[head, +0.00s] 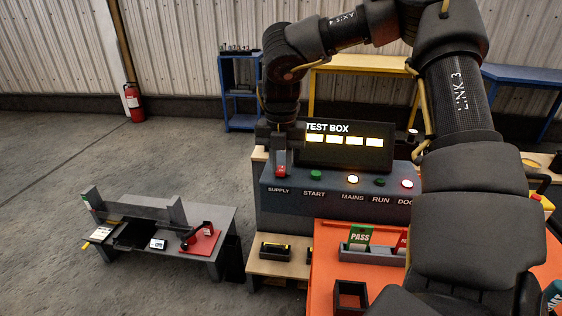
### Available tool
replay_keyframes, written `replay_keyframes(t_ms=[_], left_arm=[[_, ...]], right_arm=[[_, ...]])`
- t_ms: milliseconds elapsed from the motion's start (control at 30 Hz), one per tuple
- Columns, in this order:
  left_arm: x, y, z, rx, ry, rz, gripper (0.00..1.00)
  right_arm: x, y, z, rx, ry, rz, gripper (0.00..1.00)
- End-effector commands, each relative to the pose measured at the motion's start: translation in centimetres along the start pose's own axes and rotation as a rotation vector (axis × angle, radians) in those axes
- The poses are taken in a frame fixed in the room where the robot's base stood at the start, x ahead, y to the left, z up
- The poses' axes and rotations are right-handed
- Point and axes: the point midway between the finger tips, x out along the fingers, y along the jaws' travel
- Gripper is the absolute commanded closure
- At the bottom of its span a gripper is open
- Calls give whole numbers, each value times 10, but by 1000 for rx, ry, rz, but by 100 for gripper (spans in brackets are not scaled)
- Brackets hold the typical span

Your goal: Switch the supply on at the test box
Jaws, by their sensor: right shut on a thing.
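The test box (325,197) stands on a wooden stand, with a dark display panel (350,157) showing several lit yellow blocks. My right arm arches in from the right and reaches down to the left end of the box. My right gripper (280,165) is shut on the red supply switch (280,171), above the SUPPLY label. The gripper hides part of the switch, so I cannot tell its position. The RUN lamp (379,182) looks dark. The START button (315,174) is green. My left gripper is out of view.
An orange table (325,265) in front holds a grey rack with a green PASS card (360,236) and a red card. A low grey bench (215,225) stands at the left with free floor around it. A fire extinguisher (134,103) is by the wall.

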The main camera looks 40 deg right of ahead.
Motion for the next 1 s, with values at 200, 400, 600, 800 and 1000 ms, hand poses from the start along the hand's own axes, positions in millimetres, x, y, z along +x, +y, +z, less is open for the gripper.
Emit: replay_keyframes(t_ms=[200, 400, 600, 800, 1000], left_arm=[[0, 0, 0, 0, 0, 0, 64], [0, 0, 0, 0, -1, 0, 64], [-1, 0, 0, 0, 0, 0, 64], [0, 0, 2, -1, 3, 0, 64], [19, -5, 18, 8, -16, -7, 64]], right_arm=[[0, 0, 0, 0, 0, 0, 59], [0, 0, 0, 0, -1, 0, 56], [-8, 0, 0, 0, -4, 1, 56], [-44, 1, 1, 1, -6, 2, 56], [-86, 0, 0, 2, -4, 2, 56]])
